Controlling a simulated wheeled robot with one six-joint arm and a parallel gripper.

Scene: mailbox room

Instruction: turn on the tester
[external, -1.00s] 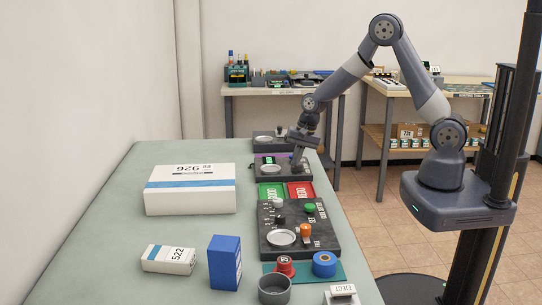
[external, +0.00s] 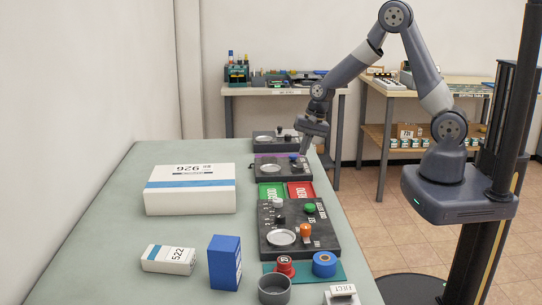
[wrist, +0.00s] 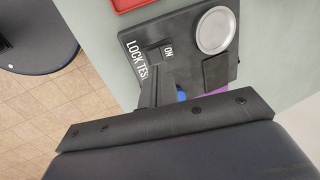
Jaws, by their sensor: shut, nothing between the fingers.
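The dark tester (external: 268,178) lies on the long table, with a round silver dish and a small blue part (external: 293,156) near its far edge. In the wrist view the tester (wrist: 137,38) shows part of a "LOCK TES" label, an "ON" label and the silver dish. The blue part (wrist: 182,97) shows there beside my fingers, partly hidden. My gripper (external: 304,153) is shut and empty at the tester's right far corner. In the wrist view my gripper (wrist: 157,90) overlaps the tester's edge; I cannot tell whether it touches.
Green and red trays (external: 300,190) lie just nearer than the tester. A larger dark panel (external: 318,242) with green and orange knobs lies nearer still. Another dark device (external: 264,140) sits beyond. A white box (external: 190,201) stands at left.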

